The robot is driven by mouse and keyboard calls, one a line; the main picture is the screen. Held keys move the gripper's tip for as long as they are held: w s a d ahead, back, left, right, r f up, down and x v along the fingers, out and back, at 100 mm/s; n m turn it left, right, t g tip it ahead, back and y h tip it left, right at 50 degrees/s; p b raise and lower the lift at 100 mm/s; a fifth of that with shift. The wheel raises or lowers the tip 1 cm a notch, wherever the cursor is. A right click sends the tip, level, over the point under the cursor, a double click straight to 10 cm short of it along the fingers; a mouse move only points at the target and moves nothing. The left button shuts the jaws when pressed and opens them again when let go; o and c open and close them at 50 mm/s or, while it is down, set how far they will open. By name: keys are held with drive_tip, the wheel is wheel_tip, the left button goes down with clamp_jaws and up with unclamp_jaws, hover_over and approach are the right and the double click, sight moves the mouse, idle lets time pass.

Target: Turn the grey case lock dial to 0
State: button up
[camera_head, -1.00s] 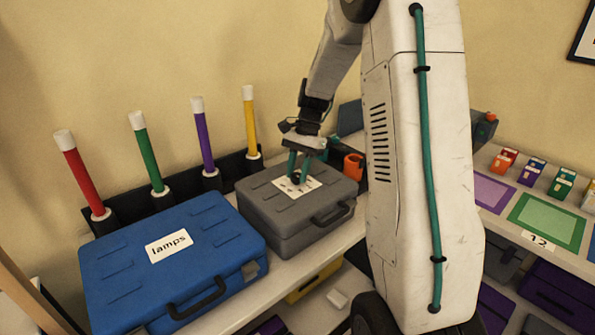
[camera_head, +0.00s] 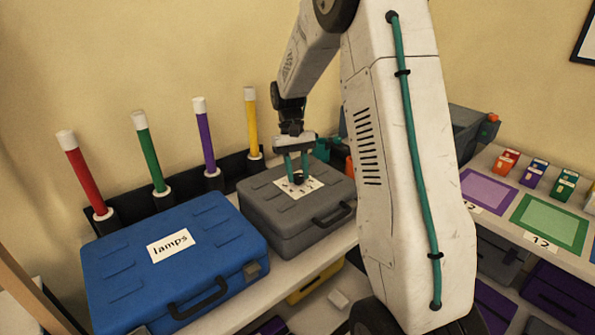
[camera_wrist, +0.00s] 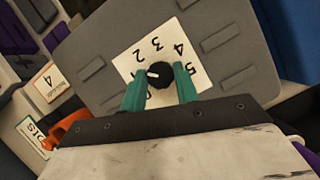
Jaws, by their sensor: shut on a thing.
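The grey case (camera_head: 290,222) stands shut on the bench, right of the blue case. A white number card lies on its lid and shows in the wrist view (camera_wrist: 190,45). The black lock dial (camera_wrist: 160,76) sits at the middle of the card, with a white pointer mark on its top.
A blue case (camera_head: 170,262) labelled "lamps" stands close on the left. Red, green, purple and yellow tubes (camera_head: 205,135) stand upright behind the cases. An orange item (camera_wrist: 68,130) is beside the grey case. Coloured mats and small boxes lie on the right bench.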

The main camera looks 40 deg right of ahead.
drive_tip(key=n+h, duration=0.1)
drive_tip(key=n, duration=0.2)
drive_tip(key=n+h, duration=0.1)
drive_tip(key=n, duration=0.2)
drive_tip(key=shift+a+n+h, duration=0.2)
drive_tip(key=shift+n+h, duration=0.1)
drive_tip(key=n+h, duration=0.1)
drive_tip(key=n, duration=0.2)
drive_tip(key=n+t+h, duration=0.1)
drive_tip(key=n, duration=0.2)
drive_tip(key=shift+a, duration=0.1)
drive_tip(key=shift+n, duration=0.3)
drive_tip(key=o, duration=1)
drive_tip(key=shift+c, duration=0.2)
drive_tip(key=shift+s, duration=0.1)
drive_tip(key=v, duration=0.7)
drive_tip(key=shift+r, duration=0.4)
drive_tip(key=shift+a, duration=0.15)
